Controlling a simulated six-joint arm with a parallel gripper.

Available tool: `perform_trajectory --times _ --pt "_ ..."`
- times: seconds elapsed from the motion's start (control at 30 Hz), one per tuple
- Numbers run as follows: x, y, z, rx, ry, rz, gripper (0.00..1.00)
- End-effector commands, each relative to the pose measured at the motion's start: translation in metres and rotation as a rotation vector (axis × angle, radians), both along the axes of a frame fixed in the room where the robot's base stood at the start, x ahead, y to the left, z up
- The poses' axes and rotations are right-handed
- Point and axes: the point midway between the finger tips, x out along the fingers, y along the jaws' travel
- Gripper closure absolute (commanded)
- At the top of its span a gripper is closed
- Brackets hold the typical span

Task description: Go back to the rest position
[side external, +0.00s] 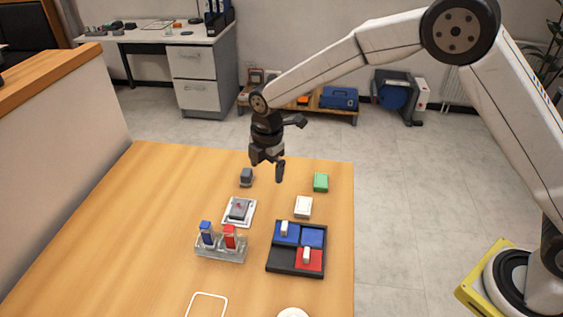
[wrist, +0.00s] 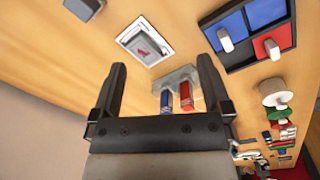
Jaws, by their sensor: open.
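My gripper (side external: 267,168) hangs in the air over the back part of the wooden table (side external: 165,205), open and with nothing between its fingers. Its two fingers also show spread apart in the wrist view (wrist: 162,88). Below it stands a small grey block (side external: 246,177). A white plate (side external: 238,222) holds a grey piece (side external: 239,209) with a red mark on top. A clear holder (side external: 221,252) carries a blue piece (side external: 207,232) and a red piece (side external: 230,236), both upright.
A black tray (side external: 283,258) with blue and red compartments holds two small white pieces. A green block (side external: 321,182) and a white block (side external: 303,207) lie near the right edge. A white outline (side external: 207,296) and a white round thing (side external: 293,313) are at the front.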

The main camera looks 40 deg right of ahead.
Motion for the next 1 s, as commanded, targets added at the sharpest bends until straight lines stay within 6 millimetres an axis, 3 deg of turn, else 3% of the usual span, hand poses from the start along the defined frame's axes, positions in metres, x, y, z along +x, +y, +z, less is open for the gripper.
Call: perform_trajectory --times 0.1,0.5,1.0 --pt "-0.016 -0.025 0.011 0.016 -0.015 -0.193 0.01" --pt "-0.088 -0.094 0.031 0.088 -0.064 -0.845 0.01" --pt "-0.200 -0.153 0.032 0.212 -0.109 -1.610 0.01"
